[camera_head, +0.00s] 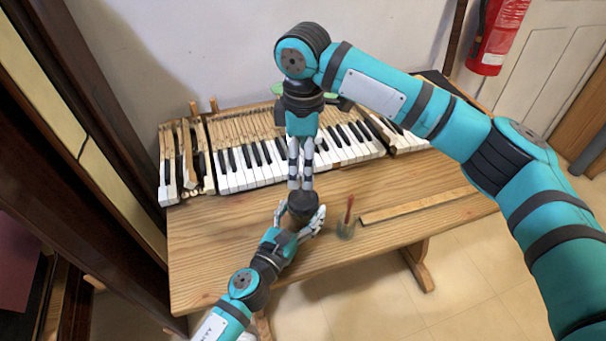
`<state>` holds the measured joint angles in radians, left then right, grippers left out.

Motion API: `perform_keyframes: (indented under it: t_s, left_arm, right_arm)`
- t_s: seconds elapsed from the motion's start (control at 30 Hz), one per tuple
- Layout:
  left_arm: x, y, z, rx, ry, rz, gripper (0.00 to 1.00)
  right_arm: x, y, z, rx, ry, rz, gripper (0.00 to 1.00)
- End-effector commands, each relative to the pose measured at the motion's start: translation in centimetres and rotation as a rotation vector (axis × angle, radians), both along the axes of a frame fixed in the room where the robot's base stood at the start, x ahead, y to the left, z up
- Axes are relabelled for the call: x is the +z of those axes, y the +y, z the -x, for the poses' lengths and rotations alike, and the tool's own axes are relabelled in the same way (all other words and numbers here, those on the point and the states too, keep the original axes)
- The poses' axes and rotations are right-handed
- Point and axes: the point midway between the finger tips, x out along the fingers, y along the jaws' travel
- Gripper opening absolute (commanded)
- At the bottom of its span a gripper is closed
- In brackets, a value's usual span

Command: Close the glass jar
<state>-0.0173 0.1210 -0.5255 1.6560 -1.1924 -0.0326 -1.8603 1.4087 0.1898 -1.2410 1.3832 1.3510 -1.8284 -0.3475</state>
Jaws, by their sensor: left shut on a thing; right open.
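My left gripper (301,216) reaches in from the lower left and is shut around a small dark, round-topped thing (302,203) over the front of the wooden table. This appears to be the jar with a dark lid, but its body is mostly hidden by the fingers. I cannot tell how the lid sits on it. My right gripper (301,186) points straight down from above, its open fingertips at or just above the dark top. I cannot tell whether they touch it.
A long wooden strip (415,207) lies further right on the table (210,250). Piano keys (250,180) line the back. The table's left front is clear.

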Motion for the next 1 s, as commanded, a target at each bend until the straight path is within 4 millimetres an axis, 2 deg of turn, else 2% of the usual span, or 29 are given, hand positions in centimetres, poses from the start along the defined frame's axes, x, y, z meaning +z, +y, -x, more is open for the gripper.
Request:
perform_keyframes:
  t_s: [0.1, 0.4, 0.43, 0.63, 1.0]
  left_arm:
    - [-0.14, 0.0, 0.04, 0.0, 0.001, -0.002, 0.0]
    - [-0.12, 0.0, 0.04, 0.0, 0.001, -0.002, 0.0]
    - [-0.12, 0.0, 0.04, 0.0, 0.001, -0.002, 0.69]
    - [-0.07, 0.0, 0.02, 0.0, 0.001, 0.0, 0.95]
    - [-0.07, 0.22, 0.4, 0.0, 0.001, 0.0, 0.96]
  right_arm:
    - [0.98, 0.04, 0.0, 0.0, -0.001, -0.002, 0.88]
    - [1.21, 0.02, 0.03, 0.001, 0.001, -0.001, 0.88]
    - [1.21, 0.02, 0.03, 0.001, 0.001, -0.001, 0.88]
    - [1.19, 0.03, 0.03, 0.001, 0.0, -0.001, 0.88]
    - [1.18, 0.03, 0.03, 0.001, 0.001, -0.001, 0.88]
